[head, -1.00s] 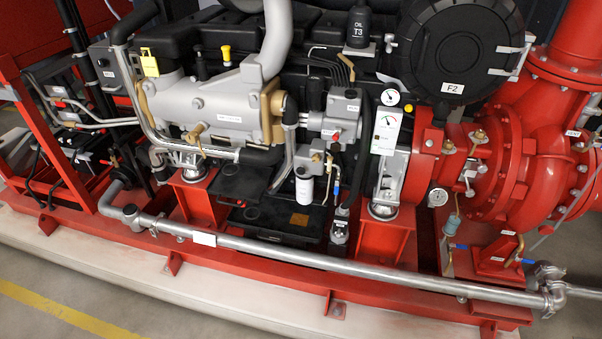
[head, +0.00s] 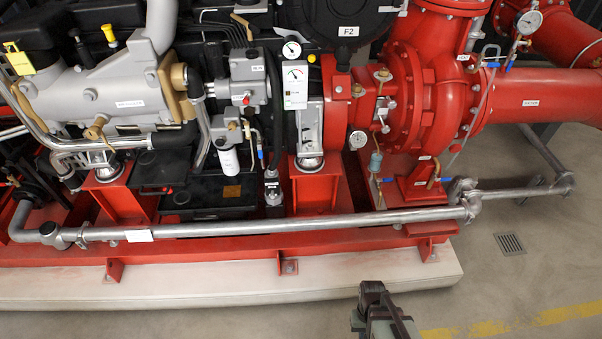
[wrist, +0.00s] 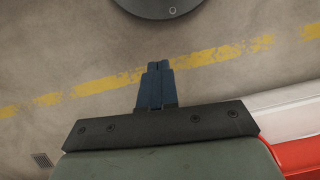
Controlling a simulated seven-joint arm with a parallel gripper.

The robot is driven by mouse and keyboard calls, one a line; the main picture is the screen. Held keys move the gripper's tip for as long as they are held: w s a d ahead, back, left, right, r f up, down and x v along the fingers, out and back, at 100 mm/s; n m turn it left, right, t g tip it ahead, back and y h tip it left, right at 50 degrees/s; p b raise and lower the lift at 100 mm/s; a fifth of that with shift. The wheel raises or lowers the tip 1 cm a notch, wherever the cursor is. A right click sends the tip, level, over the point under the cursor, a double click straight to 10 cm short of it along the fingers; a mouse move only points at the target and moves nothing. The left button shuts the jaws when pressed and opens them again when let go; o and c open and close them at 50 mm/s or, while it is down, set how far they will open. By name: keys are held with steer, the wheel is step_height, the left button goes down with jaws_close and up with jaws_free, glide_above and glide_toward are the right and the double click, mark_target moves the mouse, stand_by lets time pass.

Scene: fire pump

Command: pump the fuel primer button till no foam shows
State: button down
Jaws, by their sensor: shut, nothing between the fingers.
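The grey fuel filter head (head: 228,127) with a white canister (head: 229,160) below it is mounted on the engine, left of centre in the head view. A small tan knob and a red-tipped part (head: 246,99) show near it; I cannot tell which is the primer button. No foam is distinguishable at this size. My gripper (head: 372,289) is at the bottom of the head view, in front of the skid and well apart from the filter. In the wrist view its blue-grey fingers (wrist: 155,84) are together and empty, over bare floor.
A long grey pipe (head: 330,223) runs across the front of the red skid, below the filter. A pale plinth (head: 200,286) edges the skid. A gauge box (head: 295,86) stands right of the filter.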

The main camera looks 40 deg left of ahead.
mark_target(220, 142)
steer(key=s+a+r+n+t+y, duration=0.1)
steer(key=s+a+r+n+t, duration=0.4)
steer(key=a, duration=1.1)
steer(key=s+a+r+n+t+y, duration=0.15)
steer(key=a+r, duration=0.45)
steer(key=a, duration=1.1)
steer(key=s+a+r+n+t, duration=0.25)
steer(key=a+r+n, duration=0.3)
steer(key=a, duration=1.05)
steer(key=w+a+r+n+t, duration=0.2)
steer(key=w+a+r+t, duration=0.2)
steer(key=r, duration=0.4)
steer(key=w+a+r+n+t, duration=0.2)
steer(key=w+a+r+t, duration=0.2)
steer(key=a+r, duration=0.4)
steer(key=shift+a+r+n+t, duration=0.3)
steer(key=shift+r+n+t, duration=0.15)
steer(key=shift+t, duration=0.45)
steer(key=shift+w+a+y, duration=0.1)
steer(key=shift+w+y, duration=0.05)
steer(key=shift+y, duration=0.1)
steer(key=w+a, duration=0.6)
